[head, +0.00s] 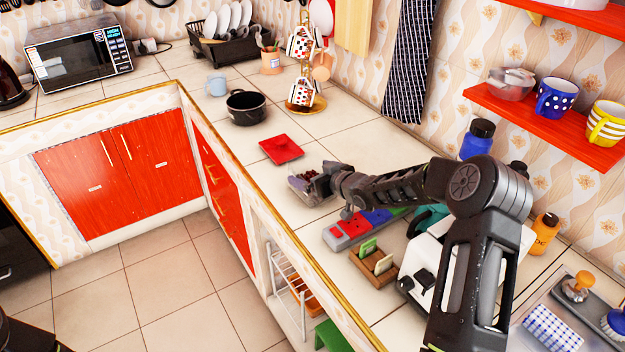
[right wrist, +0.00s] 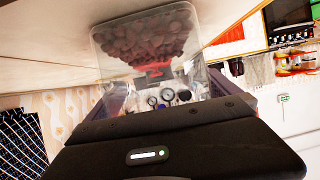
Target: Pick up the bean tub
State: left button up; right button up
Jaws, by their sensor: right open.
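The bean tub (head: 303,190) is a small clear container with dark beans. It stands on the tiled counter, just left of my right gripper (head: 325,184) in the head view. My right gripper is open and reaches to the tub's near right side, partly covering it. In the right wrist view the clear tub (right wrist: 150,40) fills the upper middle, appearing upside down, with dark red beans inside. Part of the tub is hidden behind the gripper's dark body there, and I cannot tell whether the fingers touch it. My left gripper is not in view.
A red plate (head: 281,149) and a black pot (head: 246,107) stand beyond the tub. A grey tray with coloured blocks (head: 352,230), a wooden holder (head: 373,263) and a white toaster (head: 425,260) sit nearer, under my right arm. The counter's gold-trimmed edge (head: 262,222) runs along the left.

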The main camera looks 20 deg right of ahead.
dwell(0.6)
jog(key=c, duration=1.4)
jog(key=shift+r, duration=0.1)
notch_tip(320, 180, up, 10)
jog(key=shift+p, duration=0.4)
